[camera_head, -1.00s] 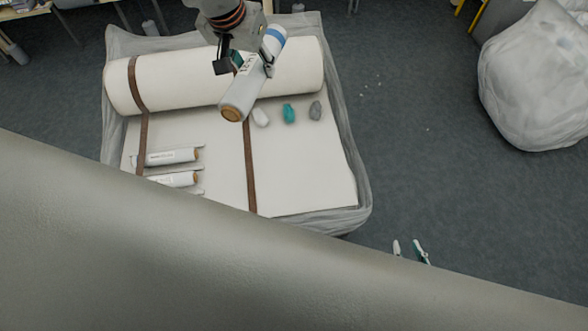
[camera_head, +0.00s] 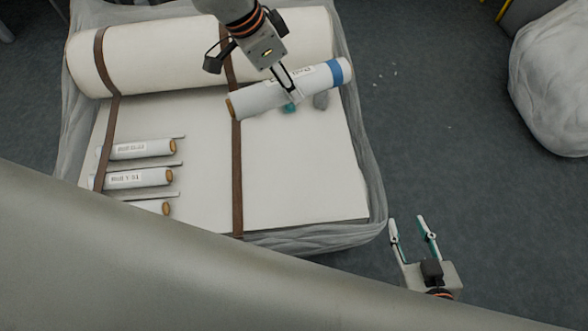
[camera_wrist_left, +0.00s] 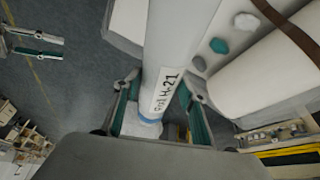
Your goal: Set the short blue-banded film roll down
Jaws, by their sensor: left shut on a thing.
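The short blue-banded film roll (camera_head: 312,83) is white, with a blue band near its right end and a brown core at its left end. My left gripper (camera_head: 288,88) is shut on it, right of its middle. The roll lies slantwise over the pallet's right part; I cannot tell whether it touches the surface. My right gripper (camera_head: 409,222) is open and empty at the lower right, beyond the pallet's edge.
Several white rolls (camera_head: 138,179) lie at the pallet's left between thin rails. A large white roll (camera_head: 180,50) lies along the back. Teal (camera_head: 290,108) and grey (camera_head: 321,101) lumps sit beside the held roll. A brown strap (camera_head: 238,180) crosses the white surface (camera_head: 295,180), clear toward the front.

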